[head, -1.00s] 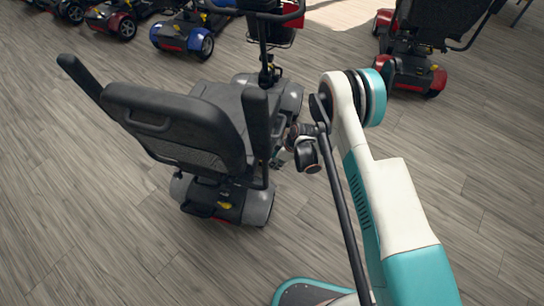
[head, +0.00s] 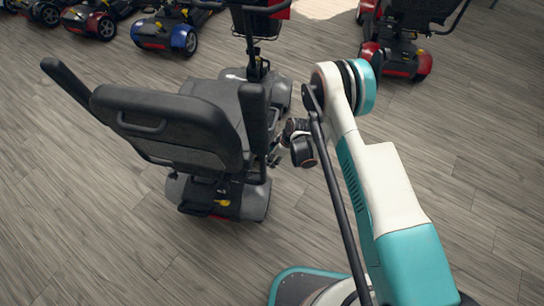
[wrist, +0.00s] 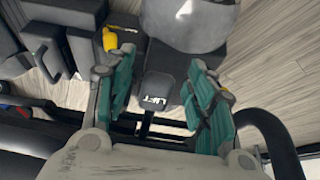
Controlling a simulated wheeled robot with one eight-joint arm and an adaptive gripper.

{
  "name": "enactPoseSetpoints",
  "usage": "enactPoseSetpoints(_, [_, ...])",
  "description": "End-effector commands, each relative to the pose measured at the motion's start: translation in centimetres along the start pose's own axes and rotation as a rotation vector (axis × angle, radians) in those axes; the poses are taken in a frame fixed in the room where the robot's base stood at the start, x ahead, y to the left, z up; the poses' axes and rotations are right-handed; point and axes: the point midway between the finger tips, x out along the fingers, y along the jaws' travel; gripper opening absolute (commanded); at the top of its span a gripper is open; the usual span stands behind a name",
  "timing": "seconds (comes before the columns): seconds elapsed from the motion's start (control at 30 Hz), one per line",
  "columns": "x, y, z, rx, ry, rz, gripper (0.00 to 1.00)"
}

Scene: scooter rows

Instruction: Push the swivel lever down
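A grey and black mobility scooter (head: 175,130) stands left of my arm in the head view. A black lever with a paddle end marked "LIFT" (wrist: 155,92) shows under the seat in the wrist view; I take it as the swivel lever. My gripper (wrist: 163,85) has its two teal fingers spread, one on each side of the paddle, with nothing clasped. I cannot tell whether a finger touches the lever. In the head view my gripper (head: 276,156) is small, beside the seat's right side, and the lever cannot be made out.
The scooter's armrest (head: 254,125) rises close to my gripper. A yellow part (wrist: 110,39) and a grey rounded cover (wrist: 190,22) lie near the lever. A blue scooter (head: 163,32) and a red scooter (head: 395,62) stand farther back. Wood floor is free at the right.

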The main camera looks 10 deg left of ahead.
Motion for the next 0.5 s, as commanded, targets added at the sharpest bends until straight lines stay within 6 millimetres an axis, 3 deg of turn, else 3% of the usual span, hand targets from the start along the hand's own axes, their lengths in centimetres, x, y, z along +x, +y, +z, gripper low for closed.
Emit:
enactPoseSetpoints(0.27, [-0.6,0.1,-0.1,0.000,0.002,0.001,0.50])
enactPoseSetpoints(0.5, [-4.1,0.1,-0.1,0.001,0.002,0.001,0.50])
